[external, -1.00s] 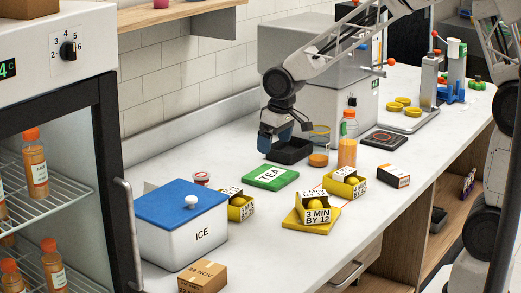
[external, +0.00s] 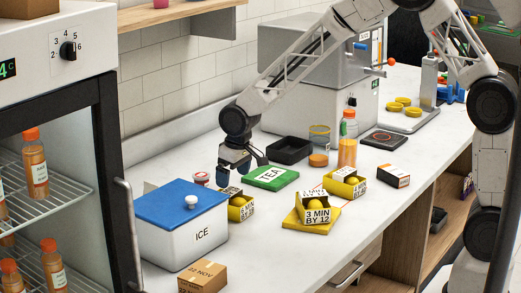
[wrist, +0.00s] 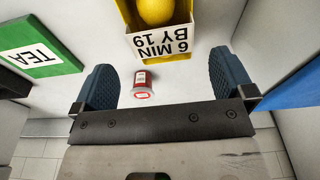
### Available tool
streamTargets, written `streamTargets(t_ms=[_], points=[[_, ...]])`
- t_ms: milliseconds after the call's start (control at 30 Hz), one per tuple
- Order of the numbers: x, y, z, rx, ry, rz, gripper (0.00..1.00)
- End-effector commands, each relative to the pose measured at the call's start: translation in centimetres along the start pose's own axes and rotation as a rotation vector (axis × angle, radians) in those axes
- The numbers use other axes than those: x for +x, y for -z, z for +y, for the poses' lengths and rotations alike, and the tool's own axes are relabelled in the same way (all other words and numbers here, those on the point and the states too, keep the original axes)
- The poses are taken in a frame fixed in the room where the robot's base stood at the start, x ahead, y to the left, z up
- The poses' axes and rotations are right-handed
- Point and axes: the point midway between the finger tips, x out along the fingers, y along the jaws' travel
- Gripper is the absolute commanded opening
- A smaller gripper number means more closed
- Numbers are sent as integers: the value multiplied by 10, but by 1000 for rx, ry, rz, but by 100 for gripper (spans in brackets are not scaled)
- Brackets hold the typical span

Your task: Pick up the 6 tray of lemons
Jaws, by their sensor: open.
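The 6 tray, a yellow tray with a white label reading "6 MIN BY 19" (wrist: 168,40), is at the top middle of the wrist view with a lemon (wrist: 156,10) in it. In the external view this tray (external: 247,212) stands just right of the ice box, partly hidden by it. My gripper (wrist: 163,78) is open and empty, its two blue fingers apart. In the external view my gripper (external: 241,170) is above the counter, behind the tray and apart from it.
A small red-labelled jar (wrist: 143,86) shows between my fingers; it also shows in the external view (external: 200,179). The green TEA box (external: 271,178) and ice box (external: 185,235) flank the tray. Another lemon tray (external: 317,216) sits on a yellow board; a similar one (external: 357,189) is behind.

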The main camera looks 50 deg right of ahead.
Motion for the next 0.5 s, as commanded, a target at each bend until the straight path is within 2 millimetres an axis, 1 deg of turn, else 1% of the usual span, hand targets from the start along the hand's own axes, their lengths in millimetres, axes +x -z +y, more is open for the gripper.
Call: streamTargets(t_ms=[167,400,500], points=[[5,0,0,0,0,-1,100],[23,0,0,0,0,-2,100],[26,0,0,0,0,-1,100]])
